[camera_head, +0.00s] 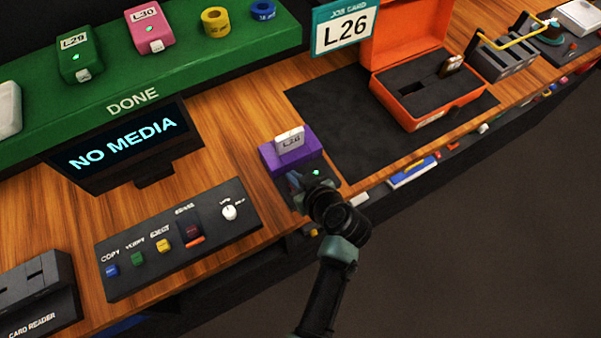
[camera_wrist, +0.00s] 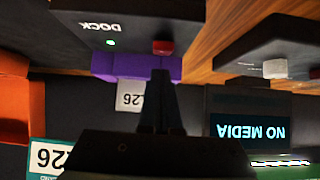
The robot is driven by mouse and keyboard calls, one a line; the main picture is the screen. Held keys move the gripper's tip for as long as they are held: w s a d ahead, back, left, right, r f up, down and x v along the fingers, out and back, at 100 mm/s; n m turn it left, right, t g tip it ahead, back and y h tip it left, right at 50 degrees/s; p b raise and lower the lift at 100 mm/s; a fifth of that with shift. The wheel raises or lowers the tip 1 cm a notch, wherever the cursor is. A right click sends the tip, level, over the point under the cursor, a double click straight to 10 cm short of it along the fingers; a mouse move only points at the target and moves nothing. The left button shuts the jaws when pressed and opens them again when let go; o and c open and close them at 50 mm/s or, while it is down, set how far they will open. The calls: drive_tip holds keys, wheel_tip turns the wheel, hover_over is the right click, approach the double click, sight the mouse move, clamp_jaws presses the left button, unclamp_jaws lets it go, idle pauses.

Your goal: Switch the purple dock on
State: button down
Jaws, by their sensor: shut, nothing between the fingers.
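The purple dock (camera_head: 309,149) stands near the table's front edge with a white piece labelled L26 (camera_head: 289,140) upright in it. It also shows in the upside-down wrist view (camera_wrist: 105,66), joined to a black panel marked DOCK (camera_wrist: 185,12). A green light (camera_head: 316,172) glows on that panel. A red switch (camera_wrist: 163,47) sits on the panel in the wrist view; in the head view my arm hides it. My gripper (camera_head: 296,178) is shut and empty at the dock's front. Its fingertips (camera_wrist: 160,73) are right by the red switch; I cannot tell if they touch.
A monitor (camera_head: 128,147) reads NO MEDIA. A button panel (camera_head: 180,240) lies left of the dock, with a card reader (camera_head: 40,290) further left. An open orange case (camera_head: 425,95) stands on a dark mat (camera_head: 330,110) at the right. A green DONE shelf (camera_head: 190,70) is behind.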

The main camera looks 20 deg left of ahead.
drive_tip(key=r, duration=0.1)
drive_tip(key=r+p, duration=0.1)
drive_tip(key=r, duration=0.1)
drive_tip(key=a+r+p, duration=0.1)
drive_tip(key=shift+w+r, duration=0.15)
drive_tip(key=shift+w, duration=0.15)
drive_tip(key=shift+s+d+r+b, duration=0.2)
drive_tip(key=shift+s+d+b, duration=0.35)
drive_tip(key=shift+d, duration=0.15)
drive_tip(key=s+d+r+b, duration=0.1)
drive_tip(key=s+d+r, duration=0.1)
drive_tip(key=r, duration=0.5)
drive_tip(key=shift+s+d, duration=0.25)
drive_tip(key=shift+d, duration=0.4)
